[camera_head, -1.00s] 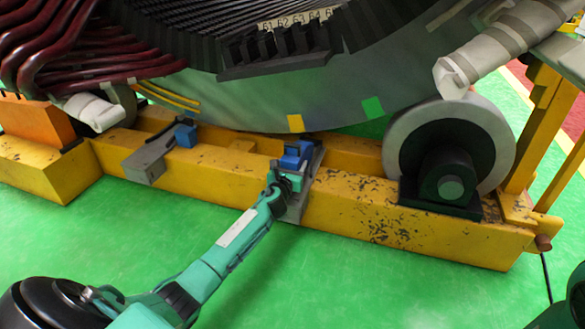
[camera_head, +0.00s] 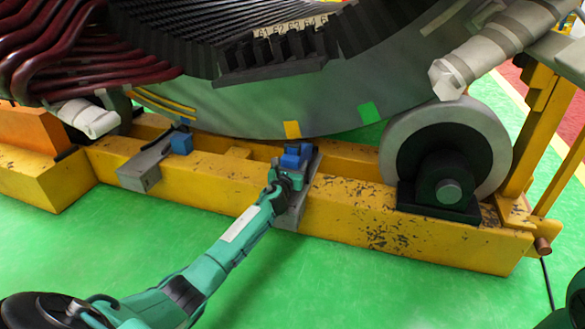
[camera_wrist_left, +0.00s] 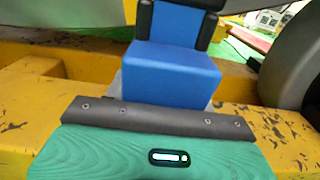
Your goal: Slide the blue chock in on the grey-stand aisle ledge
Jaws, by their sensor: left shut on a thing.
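My left gripper (camera_head: 288,172) is shut on a blue chock (camera_head: 296,155). The chock is over a grey ledge (camera_head: 290,217) set across the near yellow beam, below the yellow mark on the big grey ring. In the left wrist view the stepped blue chock (camera_wrist_left: 170,75) has its upper part between two black fingers (camera_wrist_left: 178,20). A little grey shows behind and beside its lower edge. I cannot tell whether its underside touches the ledge. My right gripper is not in view; only a bit of my right arm shows at the lower right edge.
A second blue chock (camera_head: 181,143) sits on another grey ledge (camera_head: 140,174) farther left on the beam. A large grey roller (camera_head: 446,155) stands to the right. The ring (camera_head: 235,108) curves low over the beam (camera_head: 350,210). The green floor in front is clear.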

